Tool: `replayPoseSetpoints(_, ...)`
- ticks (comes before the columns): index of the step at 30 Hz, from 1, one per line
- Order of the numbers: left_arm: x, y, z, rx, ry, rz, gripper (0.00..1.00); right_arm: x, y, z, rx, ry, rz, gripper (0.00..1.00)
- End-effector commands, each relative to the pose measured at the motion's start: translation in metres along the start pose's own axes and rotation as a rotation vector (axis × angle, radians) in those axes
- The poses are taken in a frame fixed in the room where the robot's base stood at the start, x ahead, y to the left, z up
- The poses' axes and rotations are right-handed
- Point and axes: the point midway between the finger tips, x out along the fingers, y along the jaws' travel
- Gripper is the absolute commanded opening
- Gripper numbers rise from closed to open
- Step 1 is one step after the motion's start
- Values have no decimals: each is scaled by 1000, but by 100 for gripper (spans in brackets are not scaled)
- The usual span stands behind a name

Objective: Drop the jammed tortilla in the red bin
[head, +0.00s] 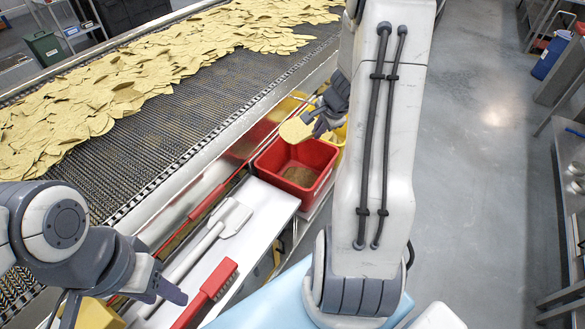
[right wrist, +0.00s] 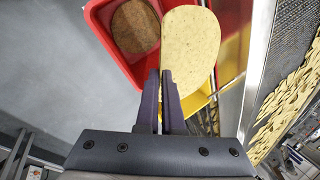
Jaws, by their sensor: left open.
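My right gripper (head: 322,122) is shut on the pale yellow tortilla (head: 296,130), gripping it by its edge. The right wrist view shows the tortilla (right wrist: 190,48) extending out from the fingertips (right wrist: 164,85). The tortilla is held above the red bin (head: 268,162), near its far side, and overlaps the bin's rim in the right wrist view. A round brown piece (right wrist: 135,28) lies inside the red bin (right wrist: 104,22). My left gripper (head: 165,290) is open and empty at the lower left, far from the bin.
A mesh conveyor (head: 200,105) covered in chips (head: 110,85) runs along the left. A yellow bin (head: 285,108) stands behind the red one. A white paddle (head: 231,217) and a red-handled brush (head: 217,279) lie on the metal shelf (head: 268,200).

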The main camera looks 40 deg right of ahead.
Motion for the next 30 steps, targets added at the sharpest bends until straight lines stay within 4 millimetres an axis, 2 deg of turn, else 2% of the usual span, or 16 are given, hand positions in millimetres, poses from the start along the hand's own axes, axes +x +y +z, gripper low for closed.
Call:
replayPoseSetpoints(15,51,-4,3,4,0,0,50,50,24,1,0,-1,1,0)
replayPoseSetpoints(26,52,-4,3,5,0,0,50,52,25,-1,2,0,0,0)
replayPoseSetpoints(27,52,-4,3,5,0,0,50,52,25,-1,2,0,0,20)
replayPoseSetpoints(28,52,-4,3,5,0,0,50,52,25,-1,2,0,0,31)
replayPoseSetpoints(29,52,-4,3,5,0,0,50,52,25,-1,2,0,0,39)
replayPoseSetpoints(30,52,-4,3,5,0,0,50,52,25,-1,2,0,0,39)
